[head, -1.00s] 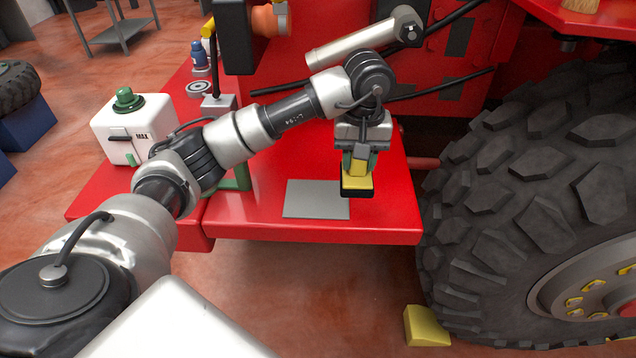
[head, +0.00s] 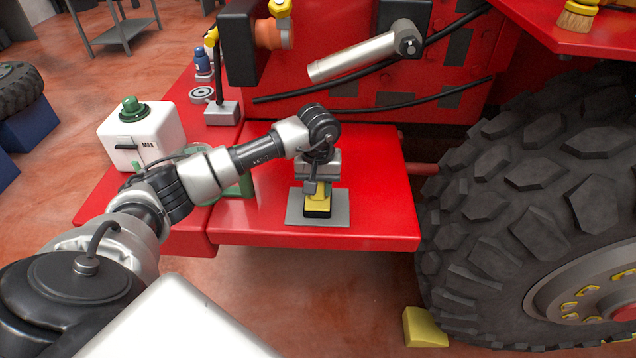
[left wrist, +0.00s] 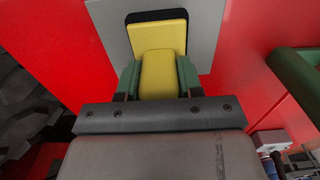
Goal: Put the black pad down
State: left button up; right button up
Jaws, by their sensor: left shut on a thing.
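The black pad (head: 317,214) is the dark underside of a small yellow block with a yellow grip. My left gripper (head: 318,188) is shut on this grip from above. The pad is over the middle of a flat grey plate (head: 341,212) on the red step. I cannot tell whether it touches the plate or hangs just above. In the left wrist view, the green fingers of my left gripper (left wrist: 159,78) flank the yellow grip, and the black edge of the pad (left wrist: 131,18) shows against the grey plate (left wrist: 206,22). My right gripper is not in view.
The red step (head: 380,190) is bare right of the plate. A white canister with a green cap (head: 140,135) stands at the left. A large tyre (head: 530,190) is close on the right. A grey cylinder (head: 365,55) and black hoses are behind.

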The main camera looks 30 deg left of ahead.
pick_arm(q)
jog(key=shift+f, duration=0.2)
jog(key=o, duration=1.1)
jog(key=shift+r, duration=0.1)
jog(key=shift+r, duration=0.15)
notch_tip(320, 180, up, 12)
jog(key=shift+r+b, duration=0.1)
jog(key=shift+b, duration=1.1)
